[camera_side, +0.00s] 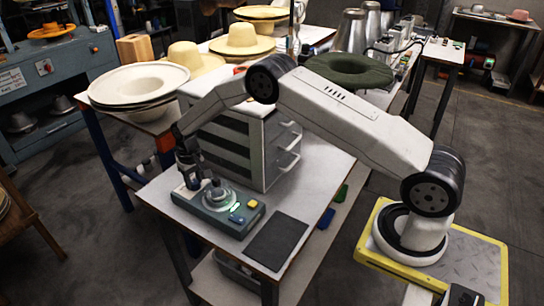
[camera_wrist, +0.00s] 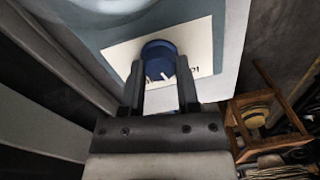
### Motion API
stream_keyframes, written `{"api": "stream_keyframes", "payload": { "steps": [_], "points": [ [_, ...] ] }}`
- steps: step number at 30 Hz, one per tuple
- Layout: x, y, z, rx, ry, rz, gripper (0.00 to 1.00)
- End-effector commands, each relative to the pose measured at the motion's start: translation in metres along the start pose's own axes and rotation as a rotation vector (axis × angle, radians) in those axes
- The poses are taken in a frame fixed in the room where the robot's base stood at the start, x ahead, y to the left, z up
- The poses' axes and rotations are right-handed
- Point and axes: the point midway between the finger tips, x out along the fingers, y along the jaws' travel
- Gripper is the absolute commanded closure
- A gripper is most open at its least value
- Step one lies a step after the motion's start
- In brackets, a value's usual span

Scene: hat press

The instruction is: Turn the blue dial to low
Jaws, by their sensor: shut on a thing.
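The blue dial (camera_wrist: 158,52) shows in the wrist view on a cream label plate (camera_wrist: 122,52). My gripper (camera_wrist: 159,76) is shut on the dial, one finger at each side. A white mark shows on the dial's near side. Dark letters on the label, right of the dial, are partly hidden by a finger. In the side view my gripper (camera_side: 191,182) points down at the left end of the grey control box (camera_side: 240,217). The dial is too small and covered to make out there.
The box also carries a round metal part (camera_side: 218,197), a green lit display and a yellow button (camera_side: 236,218). A dark mat (camera_side: 277,241) lies to its right. A drawer cabinet (camera_side: 245,145) stands behind, close to my arm. Hats (camera_side: 138,85) are stacked at left.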

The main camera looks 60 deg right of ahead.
Motion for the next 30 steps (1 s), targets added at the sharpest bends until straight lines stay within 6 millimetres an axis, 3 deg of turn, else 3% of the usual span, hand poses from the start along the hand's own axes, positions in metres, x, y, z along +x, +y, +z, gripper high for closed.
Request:
{"api": "stream_keyframes", "payload": {
  "steps": [15, 30],
  "points": [
    [-0.0004, -0.0017, -0.0008, -0.365, -0.013, 0.0, 1.0],
    [-0.0005, -0.0019, -0.0007, -0.416, -0.015, 0.0, 1.0]
  ]
}}
